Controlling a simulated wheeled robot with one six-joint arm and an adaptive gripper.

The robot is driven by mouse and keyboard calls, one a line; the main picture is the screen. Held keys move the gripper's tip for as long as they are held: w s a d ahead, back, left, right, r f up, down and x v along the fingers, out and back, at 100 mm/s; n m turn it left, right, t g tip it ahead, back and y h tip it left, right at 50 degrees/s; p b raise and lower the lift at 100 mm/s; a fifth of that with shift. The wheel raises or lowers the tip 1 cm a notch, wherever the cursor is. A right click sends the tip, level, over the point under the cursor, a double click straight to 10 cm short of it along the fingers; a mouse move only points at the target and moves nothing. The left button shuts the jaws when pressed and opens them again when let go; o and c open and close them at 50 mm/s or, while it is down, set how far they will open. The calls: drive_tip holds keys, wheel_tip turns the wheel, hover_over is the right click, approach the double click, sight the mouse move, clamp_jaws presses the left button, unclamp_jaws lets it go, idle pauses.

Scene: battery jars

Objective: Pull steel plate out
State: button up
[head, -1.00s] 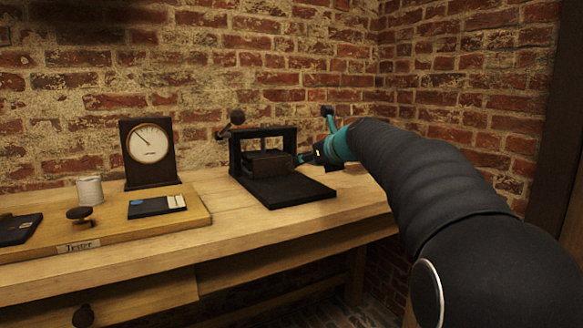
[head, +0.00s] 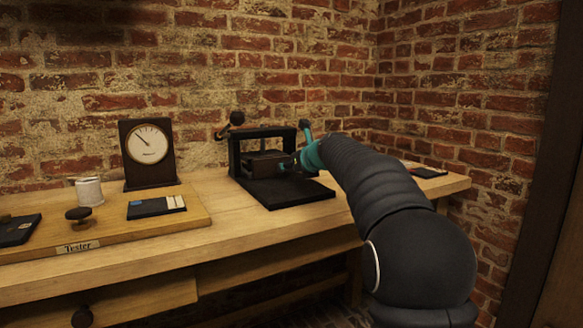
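A black press-like frame (head: 233,157) stands on the workbench against the brick wall. A dark brown block (head: 262,167) sits inside its opening. A flat dark plate or base (head: 290,193) extends from the frame toward the front. I cannot tell which part is the steel plate. My gripper (head: 287,166), with teal parts behind it, is at the right end of the block, close to or touching it. The fingers are small and dark, so I cannot see whether they are shut on anything.
A dark flat item (head: 427,172) lies at the bench's right end. The bench (head: 237,228) is clear in front.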

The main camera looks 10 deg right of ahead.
clamp_jaws()
drive_tip(key=s+d+b, duration=0.1)
drive_tip(key=s, duration=0.4)
drive_tip(key=s+d+b, duration=0.1)
drive_tip(key=s+d, duration=0.1)
drive_tip(key=s, duration=0.3)
drive_tip(key=s+d+b, duration=0.1)
drive_tip(key=s+d, duration=0.1)
drive_tip(key=s, duration=0.4)
drive_tip(key=shift+s+d, duration=0.1)
drive_tip(key=shift+d, duration=0.05)
drive_tip(key=shift+s+f, duration=0.1)
unclamp_jaws()
drive_tip(key=shift+s+d, duration=0.1)
